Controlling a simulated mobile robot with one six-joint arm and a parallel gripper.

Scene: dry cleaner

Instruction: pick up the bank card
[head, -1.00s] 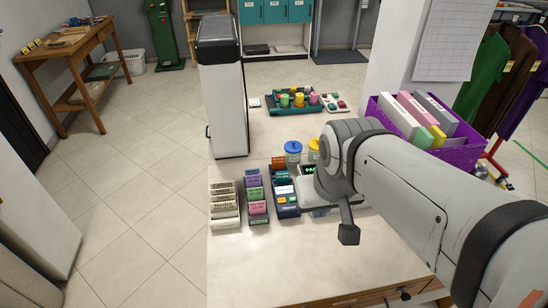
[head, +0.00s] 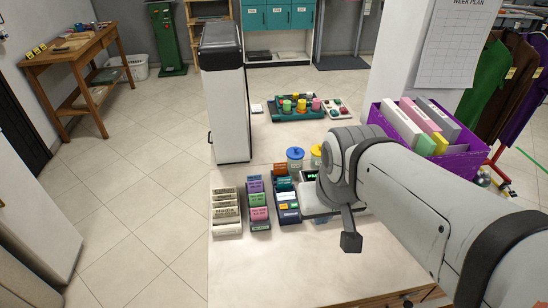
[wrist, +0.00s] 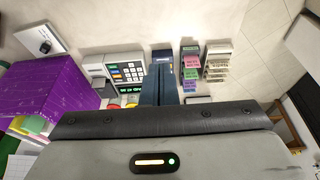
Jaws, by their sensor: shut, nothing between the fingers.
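I cannot make out the bank card for certain in either view. My gripper (wrist: 158,88) shows in the wrist view as two dark blue fingers side by side, shut and empty over the counter. Behind the fingertips is a dark blue holder (wrist: 161,56), which in the head view (head: 287,206) stands on the counter with coloured items in it. A grey keypad device (wrist: 127,72) with a green display is just left of the fingers in the wrist view. In the head view my arm's end hides the fingertips and part of the counter (head: 260,270).
Coloured label racks (head: 257,205) and a cream rack (head: 226,210) stand left of the dark blue holder. Jars with blue (head: 295,153) and yellow lids stand behind. A purple bin (head: 470,163) with folders is at right. A tall white unit (head: 227,105) is at back left. The counter's front is clear.

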